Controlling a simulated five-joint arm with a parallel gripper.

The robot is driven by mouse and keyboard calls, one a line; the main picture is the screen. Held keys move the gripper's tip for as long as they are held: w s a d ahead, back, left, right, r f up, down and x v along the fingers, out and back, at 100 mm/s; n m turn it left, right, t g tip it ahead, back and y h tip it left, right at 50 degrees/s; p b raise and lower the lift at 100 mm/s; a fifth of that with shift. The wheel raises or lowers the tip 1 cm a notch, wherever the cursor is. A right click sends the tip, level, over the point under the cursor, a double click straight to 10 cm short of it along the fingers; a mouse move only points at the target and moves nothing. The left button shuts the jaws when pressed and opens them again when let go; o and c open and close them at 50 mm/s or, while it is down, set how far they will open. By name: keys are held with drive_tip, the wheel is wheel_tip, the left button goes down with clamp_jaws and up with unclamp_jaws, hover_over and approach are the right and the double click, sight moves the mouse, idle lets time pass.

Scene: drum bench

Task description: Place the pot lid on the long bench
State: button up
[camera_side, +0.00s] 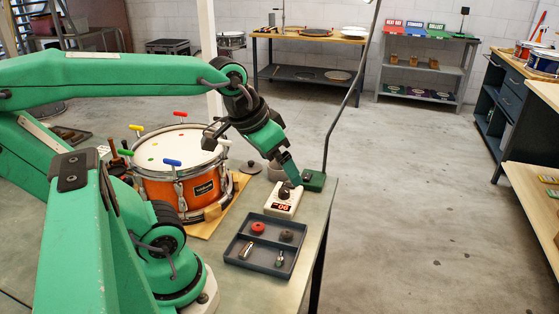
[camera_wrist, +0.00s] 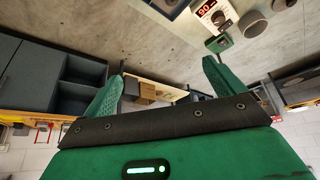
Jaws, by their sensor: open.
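A small dark grey lid with a knob (camera_side: 250,167) lies flat on the near work table, just right of the drum; I take it for the pot lid. At the top of the wrist view a grey round shape (camera_wrist: 284,4), cut by the edge, looks like it. A grey pot (camera_side: 277,171) stands beside it, partly hidden by my gripper. My gripper (camera_side: 290,178) is right of the lid, above the table near the display box. Its green fingers are apart in the wrist view (camera_wrist: 160,85), with nothing between. A long wood-topped bench (camera_side: 310,36) stands at the back; I cannot tell if it is the one named.
An orange drum (camera_side: 181,178) with coloured keys sits on a board. A white display box with a knob (camera_side: 283,200) and a dark divided tray (camera_side: 267,246) lie in front. A lamp's green base (camera_side: 313,181) stands at the table's right edge. Open floor lies beyond.

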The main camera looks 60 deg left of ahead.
drive_tip(key=shift+s+d+f+m, duration=0.25)
drive_tip(key=shift+s+d, duration=0.2)
drive_tip(key=shift+s, duration=0.05)
drive_tip(key=shift+s+d+f+m, duration=0.25)
drive_tip(key=shift+s+d, duration=0.15)
drive_tip(key=shift+s, duration=0.1)
